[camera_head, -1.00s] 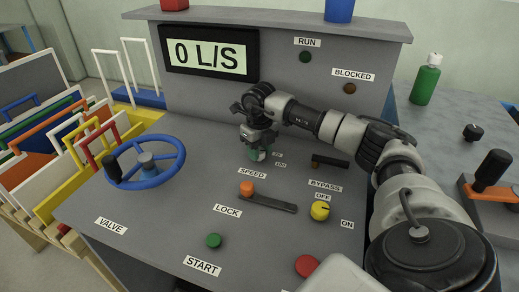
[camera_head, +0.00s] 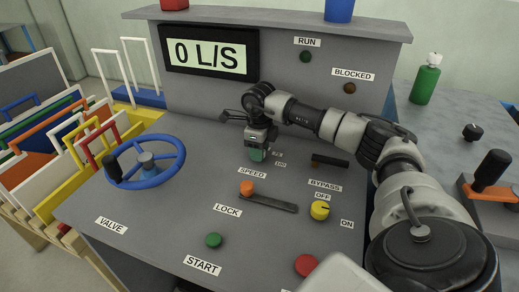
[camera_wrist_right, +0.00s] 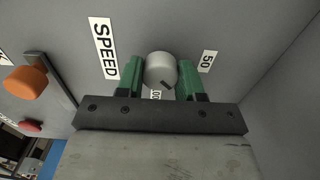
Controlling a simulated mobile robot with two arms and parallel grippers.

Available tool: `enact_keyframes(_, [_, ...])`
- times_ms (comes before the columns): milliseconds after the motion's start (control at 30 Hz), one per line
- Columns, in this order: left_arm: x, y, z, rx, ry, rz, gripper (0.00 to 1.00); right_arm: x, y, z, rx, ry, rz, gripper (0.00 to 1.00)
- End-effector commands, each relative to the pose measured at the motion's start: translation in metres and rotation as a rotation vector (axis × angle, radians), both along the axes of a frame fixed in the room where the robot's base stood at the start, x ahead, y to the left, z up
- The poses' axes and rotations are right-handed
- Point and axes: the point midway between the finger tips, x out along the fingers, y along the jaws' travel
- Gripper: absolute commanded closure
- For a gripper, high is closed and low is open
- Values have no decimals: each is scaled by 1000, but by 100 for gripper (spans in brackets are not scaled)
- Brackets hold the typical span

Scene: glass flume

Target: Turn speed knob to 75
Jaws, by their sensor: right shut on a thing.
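The pale grey speed knob (camera_wrist_right: 160,66) stands between the green fingertips of my right gripper (camera_wrist_right: 163,75) in the right wrist view. The gripper is shut on it from both sides. A dark mark on the knob's lower right edge lies near a partly hidden number label ending in 00. A 50 label (camera_wrist_right: 207,61) and the SPEED label (camera_wrist_right: 103,48) lie on either side. In the head view my right gripper (camera_head: 257,153) covers the knob, beside the SPEED label (camera_head: 252,174). The display (camera_head: 209,55) reads 0 L/S. My left gripper is not in view.
An orange lock slider (camera_head: 247,188), yellow bypass knob (camera_head: 320,210) and black handle (camera_head: 330,160) are close by. A blue valve wheel (camera_head: 146,182) stands left, the green start button (camera_head: 214,240) and a red button (camera_head: 306,265) in front.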

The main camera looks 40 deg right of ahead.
Motion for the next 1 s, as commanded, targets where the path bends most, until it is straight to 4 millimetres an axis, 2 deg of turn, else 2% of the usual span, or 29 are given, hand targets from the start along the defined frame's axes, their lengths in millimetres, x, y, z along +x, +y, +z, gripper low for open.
enact_keyframes(333, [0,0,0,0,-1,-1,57,1,0,1,0,-3,2,87])
enact_keyframes(367, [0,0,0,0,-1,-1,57,1,0,1,0,-3,2,62])
enact_keyframes(500, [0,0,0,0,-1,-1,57,0,0,1,0,-2,2,40])
enact_keyframes(533, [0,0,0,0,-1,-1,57,0,0,1,0,-2,2,37])
enact_keyframes(833, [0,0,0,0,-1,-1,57,0,0,3,0,-2,2,37])
enact_keyframes(1000, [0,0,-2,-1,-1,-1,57,1,0,24,0,-6,1,37])
